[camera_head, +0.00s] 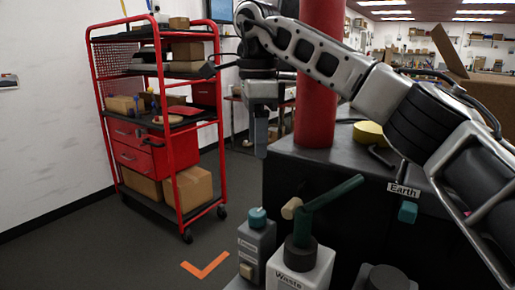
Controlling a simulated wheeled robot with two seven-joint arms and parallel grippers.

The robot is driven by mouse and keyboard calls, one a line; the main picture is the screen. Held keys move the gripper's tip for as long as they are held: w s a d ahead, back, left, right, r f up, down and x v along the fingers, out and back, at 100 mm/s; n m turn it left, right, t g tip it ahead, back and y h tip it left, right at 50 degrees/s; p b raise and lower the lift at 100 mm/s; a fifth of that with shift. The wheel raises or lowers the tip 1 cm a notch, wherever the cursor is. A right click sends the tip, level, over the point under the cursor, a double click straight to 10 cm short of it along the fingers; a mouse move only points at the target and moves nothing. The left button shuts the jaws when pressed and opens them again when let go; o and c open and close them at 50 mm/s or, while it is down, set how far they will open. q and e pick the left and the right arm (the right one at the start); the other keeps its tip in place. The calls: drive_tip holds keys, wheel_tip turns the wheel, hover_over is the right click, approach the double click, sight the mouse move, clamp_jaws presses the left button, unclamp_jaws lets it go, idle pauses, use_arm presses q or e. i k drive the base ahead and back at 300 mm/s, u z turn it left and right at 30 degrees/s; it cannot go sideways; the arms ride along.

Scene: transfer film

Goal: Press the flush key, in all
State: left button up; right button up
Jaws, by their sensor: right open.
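A small grey box (254,247) stands low in the middle of the view. It has a teal cap (257,216) on top, a label too small to read and a beige key (246,271) on its lower front. I cannot tell for sure which part is the flush key. A pale container (305,268) marked "Waste" stands beside it, with a dark collar and a slanted teal tube (333,192). My right gripper (261,152) points down, open and empty, well above the grey box and apart from it. My left gripper is out of view.
A dark cabinet (310,180) with a red column (318,90) stands behind the container. An "Earth" label (403,190) and a teal clip (407,212) are at right. A red shelf cart (160,150) with boxes stands at left. An orange floor mark (206,268) lies on clear floor.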

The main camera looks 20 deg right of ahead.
sight(246, 271)
drive_tip(key=k, duration=1)
